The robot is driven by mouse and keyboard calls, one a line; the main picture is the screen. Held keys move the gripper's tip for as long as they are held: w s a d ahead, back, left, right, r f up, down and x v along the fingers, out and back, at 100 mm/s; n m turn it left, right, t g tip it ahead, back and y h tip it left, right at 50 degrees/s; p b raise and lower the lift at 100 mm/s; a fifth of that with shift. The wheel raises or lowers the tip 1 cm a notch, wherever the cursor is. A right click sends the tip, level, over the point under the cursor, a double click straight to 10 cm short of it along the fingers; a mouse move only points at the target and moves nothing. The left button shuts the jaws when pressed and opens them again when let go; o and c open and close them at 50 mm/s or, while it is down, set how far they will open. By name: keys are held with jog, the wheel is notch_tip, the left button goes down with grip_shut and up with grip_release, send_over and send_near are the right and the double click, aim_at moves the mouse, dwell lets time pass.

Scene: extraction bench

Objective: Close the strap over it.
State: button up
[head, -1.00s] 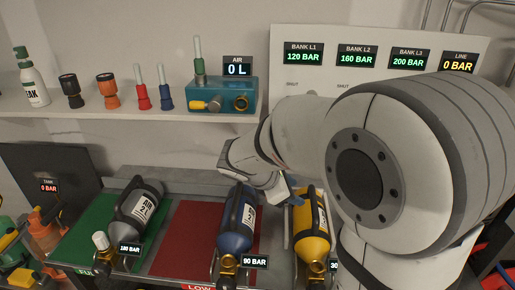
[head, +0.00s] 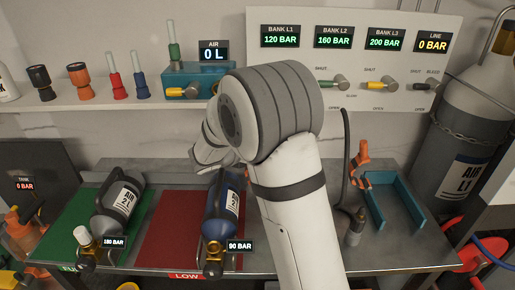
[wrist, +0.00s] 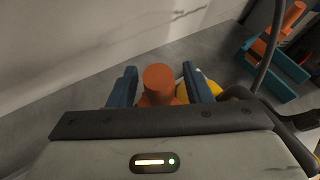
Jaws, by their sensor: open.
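My gripper (wrist: 158,69) is open in the wrist view, with its two blue fingers apart. An orange round-topped piece (wrist: 158,79), which looks like a strap handle, stands between the fingers; I cannot tell whether they touch it. A bit of a yellow cylinder (wrist: 208,86) shows beside the right finger, mostly hidden by my gripper. In the head view my arm hides the yellow cylinder and the fingers. At the right, an empty teal cradle (head: 397,207) has an orange strap piece (head: 360,166) standing up; the cradle also shows in the wrist view (wrist: 285,73).
A blue cylinder (head: 222,205) lies on the red mat (head: 165,235), and a grey cylinder (head: 118,205) on the green mat (head: 68,240). A dark hose (head: 346,160) rises beside the cradle. A valve panel (head: 400,95) and a large grey cylinder (head: 470,130) stand behind.

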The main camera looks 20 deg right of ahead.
jog(key=shift+w+d+f, duration=0.1)
jog(key=shift+w+d, duration=0.1)
jog(key=shift+d, duration=0.15)
jog(key=shift+c, duration=0.5)
grip_shut()
